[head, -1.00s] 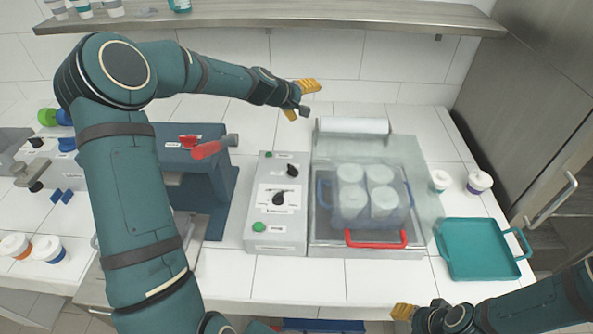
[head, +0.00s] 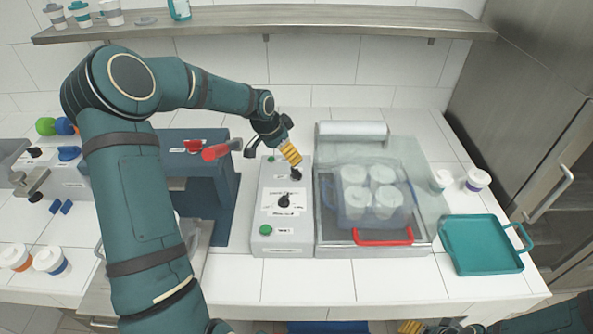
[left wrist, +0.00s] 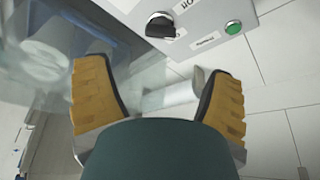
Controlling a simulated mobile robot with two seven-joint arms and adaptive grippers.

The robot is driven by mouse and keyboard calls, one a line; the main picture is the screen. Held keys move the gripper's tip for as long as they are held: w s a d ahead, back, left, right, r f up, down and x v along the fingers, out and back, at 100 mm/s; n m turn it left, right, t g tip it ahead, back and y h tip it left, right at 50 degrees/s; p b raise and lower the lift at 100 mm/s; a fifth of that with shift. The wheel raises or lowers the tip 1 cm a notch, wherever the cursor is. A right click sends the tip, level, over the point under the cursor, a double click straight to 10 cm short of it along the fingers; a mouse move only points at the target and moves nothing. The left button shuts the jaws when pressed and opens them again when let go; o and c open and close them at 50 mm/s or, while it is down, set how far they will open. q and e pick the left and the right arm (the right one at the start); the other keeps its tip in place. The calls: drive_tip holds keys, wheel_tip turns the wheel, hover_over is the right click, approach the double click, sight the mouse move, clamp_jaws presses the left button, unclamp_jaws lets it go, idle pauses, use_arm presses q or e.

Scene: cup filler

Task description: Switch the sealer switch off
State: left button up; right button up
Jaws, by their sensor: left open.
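The sealer's grey control box (head: 262,205) stands left of the glass-lidded sealing chamber. It carries an upper black knob (head: 296,174), a middle black knob (head: 284,201) and green buttons at its far and near ends. The labels are too small to read, so I cannot tell which knob is the sealer switch. My left gripper (head: 277,152) is open and empty above the far end of the box, close to the upper knob. In the left wrist view, its yellow fingers (left wrist: 160,100) are spread, with a black knob (left wrist: 160,25) beyond them, apart from both. My right gripper (head: 410,326) is mostly cut off at the bottom edge.
The clear lid (head: 415,165) covers several white cups, with a red handle (head: 383,237) in front. A teal tray (head: 482,245) and two lidded cups stand to the right. A blue machine with a red lever (head: 216,151) stands left. The counter in front is clear.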

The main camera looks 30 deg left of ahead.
sight(296, 170)
use_arm(q)
drive_tip(key=x, duration=1)
drive_tip(key=shift+w+f, duration=0.15)
drive_tip(key=shift+f, duration=0.25)
drive_tip(key=c, duration=1.2)
